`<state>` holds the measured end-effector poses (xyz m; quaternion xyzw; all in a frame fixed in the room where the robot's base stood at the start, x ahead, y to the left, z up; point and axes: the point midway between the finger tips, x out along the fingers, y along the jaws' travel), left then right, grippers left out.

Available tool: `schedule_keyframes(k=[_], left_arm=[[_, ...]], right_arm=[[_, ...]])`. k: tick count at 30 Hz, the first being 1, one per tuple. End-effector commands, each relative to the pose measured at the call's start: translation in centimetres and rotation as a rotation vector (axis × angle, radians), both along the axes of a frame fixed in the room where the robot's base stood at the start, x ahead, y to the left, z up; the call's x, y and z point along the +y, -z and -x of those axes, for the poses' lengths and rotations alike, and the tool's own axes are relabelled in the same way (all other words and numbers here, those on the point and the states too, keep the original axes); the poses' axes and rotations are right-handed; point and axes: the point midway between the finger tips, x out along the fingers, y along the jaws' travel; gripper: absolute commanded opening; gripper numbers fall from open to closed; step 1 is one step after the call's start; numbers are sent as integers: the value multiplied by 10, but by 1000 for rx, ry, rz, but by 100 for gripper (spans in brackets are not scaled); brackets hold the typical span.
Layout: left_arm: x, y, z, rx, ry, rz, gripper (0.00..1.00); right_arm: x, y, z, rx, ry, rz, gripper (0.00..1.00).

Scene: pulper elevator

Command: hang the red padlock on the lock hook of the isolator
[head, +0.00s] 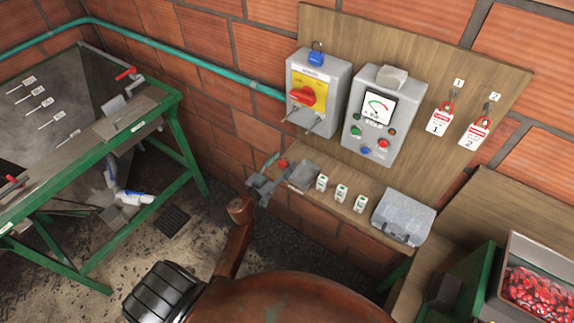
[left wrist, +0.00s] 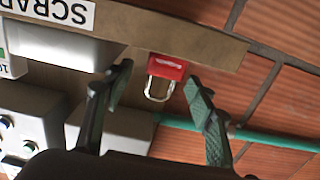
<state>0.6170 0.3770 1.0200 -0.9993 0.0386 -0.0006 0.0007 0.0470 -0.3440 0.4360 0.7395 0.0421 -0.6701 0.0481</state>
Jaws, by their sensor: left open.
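The red padlock (left wrist: 168,66) is at the shelf's edge in the left wrist view, its metal shackle bare. It appears between the fingertips of my left gripper (left wrist: 158,95), which is open with gaps on both sides. In the head view my left gripper (head: 262,186) is at the shelf's left end, just below a small red shape (head: 283,163) that seems to be this padlock. The grey isolator (head: 332,82) is on the board above, with a yellow plate and red handle (head: 308,94). A blue padlock (head: 316,58) is at its top. My right gripper is out of view.
A control box (head: 376,147) is right of the isolator. Two tagged padlocks (head: 447,107) hang farther right. The wooden shelf (head: 330,209) holds a grey tray (head: 303,175), small labelled items and a grey case (head: 403,214). A green-framed table (head: 135,135) stands left.

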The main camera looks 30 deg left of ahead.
Motion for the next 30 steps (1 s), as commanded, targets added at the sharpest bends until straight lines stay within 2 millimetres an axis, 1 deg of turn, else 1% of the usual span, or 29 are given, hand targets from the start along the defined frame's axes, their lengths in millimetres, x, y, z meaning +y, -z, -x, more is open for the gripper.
schedule_keyframes(k=[1,3,10,11,22,30], left_arm=[[-1,0,-5,0,1,0,51],[-1,1,-9,1,1,0,51],[-1,1,-10,1,1,0,51],[-1,1,-10,1,1,0,49],[-1,1,-10,1,1,0,24],[-1,1,-10,1,1,0,5]], right_arm=[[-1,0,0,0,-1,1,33],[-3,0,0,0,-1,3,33],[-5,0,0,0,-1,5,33],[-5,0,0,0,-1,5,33],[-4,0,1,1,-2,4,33],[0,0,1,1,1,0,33]])
